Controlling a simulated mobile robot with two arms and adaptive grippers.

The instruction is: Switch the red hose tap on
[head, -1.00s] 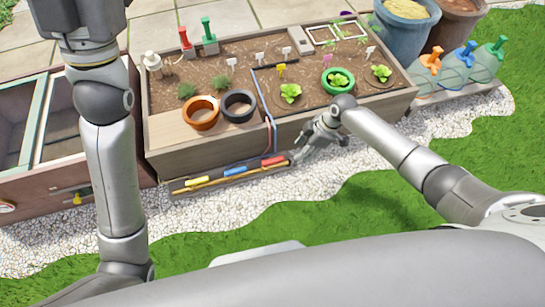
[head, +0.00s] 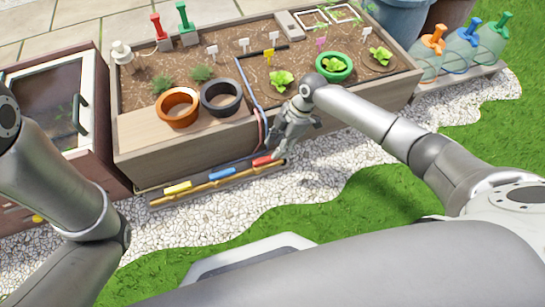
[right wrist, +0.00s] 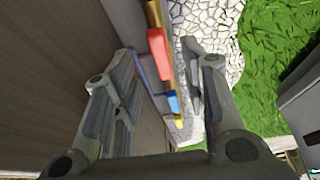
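The red tap handle (head: 262,160) is a short red lever on the pipe rail (head: 215,185) along the front foot of the wooden planter. It lies at the rail's right end, beside a blue lever (head: 221,171) and a yellow lever (head: 178,187). My right gripper (head: 277,152) points down at the planter's front, close to the red handle. In the right wrist view, the red handle (right wrist: 158,55) shows between the two spread fingers of my right gripper (right wrist: 161,50). Contact cannot be told. My left gripper is outside the view.
The planter's front wall (head: 190,150) stands close to my right gripper. Hoses (head: 262,130) run down it. A glazed cabinet (head: 70,90) stands at the left, partly behind my left arm. White gravel (head: 325,175) and grass lie in front.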

